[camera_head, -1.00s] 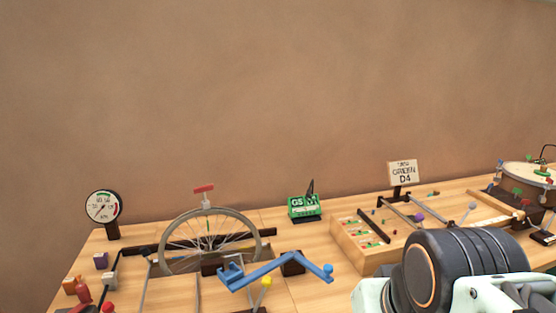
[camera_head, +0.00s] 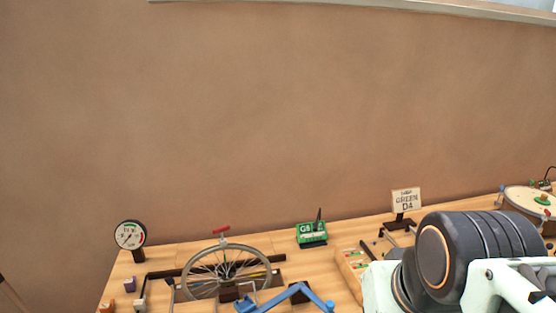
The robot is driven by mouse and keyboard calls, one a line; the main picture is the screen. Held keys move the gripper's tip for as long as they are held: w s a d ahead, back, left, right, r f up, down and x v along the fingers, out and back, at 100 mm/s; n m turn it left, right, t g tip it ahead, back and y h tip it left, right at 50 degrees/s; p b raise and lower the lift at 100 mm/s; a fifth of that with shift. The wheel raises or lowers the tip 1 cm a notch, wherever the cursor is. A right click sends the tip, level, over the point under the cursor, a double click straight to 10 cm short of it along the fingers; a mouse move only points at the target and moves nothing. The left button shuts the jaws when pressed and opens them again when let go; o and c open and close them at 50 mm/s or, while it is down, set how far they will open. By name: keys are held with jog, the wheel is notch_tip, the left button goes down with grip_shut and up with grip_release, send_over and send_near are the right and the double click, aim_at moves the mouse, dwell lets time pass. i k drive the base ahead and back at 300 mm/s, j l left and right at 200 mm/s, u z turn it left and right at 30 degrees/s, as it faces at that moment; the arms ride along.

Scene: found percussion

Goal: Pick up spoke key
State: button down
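A spoked wheel (camera_head: 183,285) stands upright in a dark stand on the wooden table. A small red T-shaped piece (camera_head: 221,231) sits at the top of its rim; it may be the spoke key, but I cannot tell for sure. No other thing is clearly a spoke key. My dark and pale green arm links fill the lower right. My gripper is out of view, so what it holds is hidden.
A round dial (camera_head: 130,235) stands left of the wheel. A green box (camera_head: 311,233) is behind it to the right. A blue crank arm (camera_head: 310,294) lies in front. A sign (camera_head: 406,200) and a drum (camera_head: 528,201) stand farther right. The wooden table (camera_head: 160,262) has bare patches.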

aim_at(222, 241)
jog(key=i+j, duration=0.1)
jog(key=j, duration=0.25)
jog(key=i+j+u, duration=0.1)
jog(key=j, duration=0.6)
jog(key=i+j, duration=0.15)
jog(key=j, duration=0.15)
jog(key=l+u, duration=0.2)
jog(key=l, duration=0.25)
jog(key=j+z, duration=0.15)
jog(key=j, duration=0.45)
